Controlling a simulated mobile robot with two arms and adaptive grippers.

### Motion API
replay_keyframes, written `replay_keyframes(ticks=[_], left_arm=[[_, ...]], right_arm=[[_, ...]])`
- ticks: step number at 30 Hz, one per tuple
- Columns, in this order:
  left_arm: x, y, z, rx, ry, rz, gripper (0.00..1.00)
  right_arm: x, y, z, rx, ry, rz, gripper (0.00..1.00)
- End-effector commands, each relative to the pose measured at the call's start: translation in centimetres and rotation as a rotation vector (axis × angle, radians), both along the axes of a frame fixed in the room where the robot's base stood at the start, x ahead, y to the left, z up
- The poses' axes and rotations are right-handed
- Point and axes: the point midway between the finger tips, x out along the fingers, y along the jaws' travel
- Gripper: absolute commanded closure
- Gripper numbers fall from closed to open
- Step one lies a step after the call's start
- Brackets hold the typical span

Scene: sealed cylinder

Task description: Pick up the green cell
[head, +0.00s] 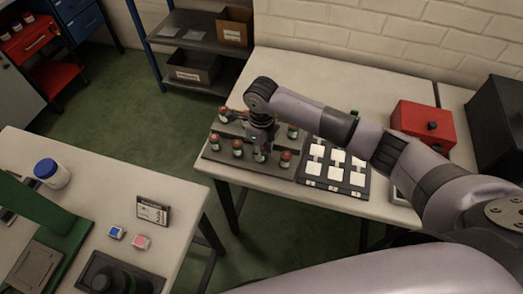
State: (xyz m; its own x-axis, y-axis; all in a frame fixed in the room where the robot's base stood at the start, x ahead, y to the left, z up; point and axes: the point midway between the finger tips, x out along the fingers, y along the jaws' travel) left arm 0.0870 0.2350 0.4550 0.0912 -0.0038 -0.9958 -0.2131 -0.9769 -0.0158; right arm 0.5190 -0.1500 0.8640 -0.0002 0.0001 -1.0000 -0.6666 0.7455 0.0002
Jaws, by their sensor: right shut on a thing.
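My right gripper (261,143) points down over the stepped grey rack (215,155) on the far table. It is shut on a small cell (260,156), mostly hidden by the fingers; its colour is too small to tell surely. Several similar cells with orange-red caps and pale and dark green bodies stand upright in the rack, such as one at the front left (237,149) and one at the front right (285,159). I cannot tell whether the held cell is clear of the rack. My left gripper is out of view.
A black tray with white squares (313,182) stands right of the rack. A red box (424,124) is farther right. The near-left table holds a blue-lidded jar (51,173), a small sign (153,212) and a green device (60,225). Green floor separates the tables.

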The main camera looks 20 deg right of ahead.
Motion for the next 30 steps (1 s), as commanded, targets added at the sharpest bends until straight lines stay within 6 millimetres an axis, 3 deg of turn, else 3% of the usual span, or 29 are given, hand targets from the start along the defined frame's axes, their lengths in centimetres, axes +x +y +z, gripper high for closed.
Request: replay_keyframes(ticks=[8, 21, 27, 30], left_arm=[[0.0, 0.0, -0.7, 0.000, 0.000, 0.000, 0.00], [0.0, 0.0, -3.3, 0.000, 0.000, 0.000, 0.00], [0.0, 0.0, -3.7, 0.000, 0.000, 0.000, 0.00], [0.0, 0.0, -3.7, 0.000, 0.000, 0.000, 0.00]], right_arm=[[0.2, -0.1, 2.6, 0.000, -0.006, 0.000, 1.00], [0.1, 0.0, 14.4, 0.000, -0.008, 0.001, 1.00], [0.1, 0.0, 18.3, -0.001, -0.005, 0.000, 1.00], [0.1, 0.0, 19.3, -0.002, -0.003, 0.000, 1.00]])
